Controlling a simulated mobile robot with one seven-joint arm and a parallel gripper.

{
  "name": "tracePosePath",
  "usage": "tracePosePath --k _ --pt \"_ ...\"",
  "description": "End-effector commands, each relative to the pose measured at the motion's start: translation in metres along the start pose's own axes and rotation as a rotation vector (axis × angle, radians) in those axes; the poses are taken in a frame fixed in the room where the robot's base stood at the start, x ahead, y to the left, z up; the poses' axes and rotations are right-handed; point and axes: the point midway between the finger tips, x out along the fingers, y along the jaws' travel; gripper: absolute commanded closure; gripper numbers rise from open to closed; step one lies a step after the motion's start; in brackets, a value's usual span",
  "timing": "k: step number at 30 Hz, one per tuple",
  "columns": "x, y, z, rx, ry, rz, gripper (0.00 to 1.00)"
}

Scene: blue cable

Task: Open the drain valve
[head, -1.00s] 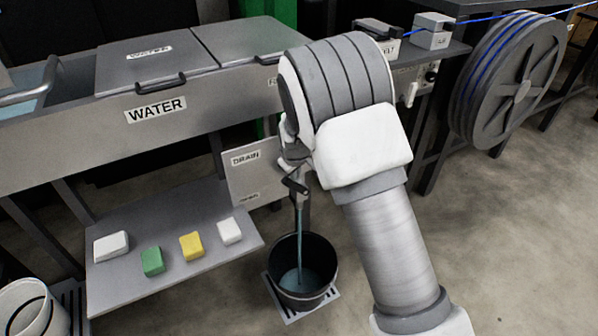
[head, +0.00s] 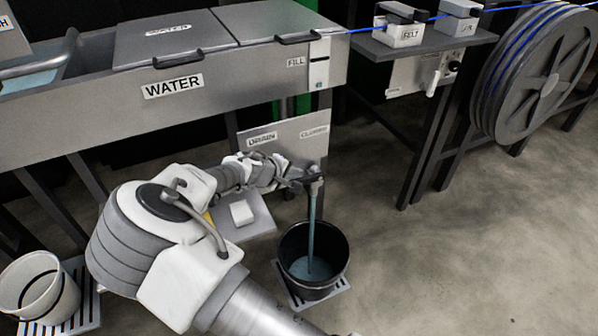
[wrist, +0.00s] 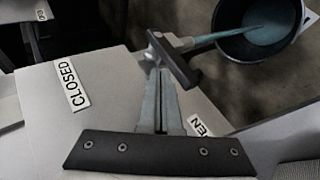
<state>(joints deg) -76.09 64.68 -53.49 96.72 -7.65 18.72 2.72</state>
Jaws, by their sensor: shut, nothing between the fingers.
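The drain valve (head: 316,184) sits on the lower edge of the plate marked DRAIN (head: 258,152). Water (head: 312,222) runs from it into a black bucket (head: 288,262) below. In the wrist view a dark bar, seemingly the valve handle (wrist: 178,62), lies slanted just beyond the fingertips. My gripper (head: 290,180) comes in from the left, close to the valve. In the wrist view my gripper (wrist: 157,72) is shut and empty, its fingers pointing at the handle. I cannot tell whether they touch. CLOSED (wrist: 75,84) and a partly hidden OPEN label (wrist: 198,126) show on the plate.
The WATER tank (head: 80,115) stands above the plate. A shelf partly behind my arm holds a white block (head: 241,213). A white bucket (head: 38,290) stands at lower left. A cable reel (head: 535,85) stands at right. The floor right of the black bucket is open.

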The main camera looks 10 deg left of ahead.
Motion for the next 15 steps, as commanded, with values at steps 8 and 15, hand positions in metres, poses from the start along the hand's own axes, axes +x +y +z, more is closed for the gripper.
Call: tracePosePath --k 8,15 --pt "0.004 -0.013 -0.002 -0.019 -0.011 0.048 1.0" --pt "0.005 -0.018 -0.002 -0.02 -0.011 0.045 1.0"
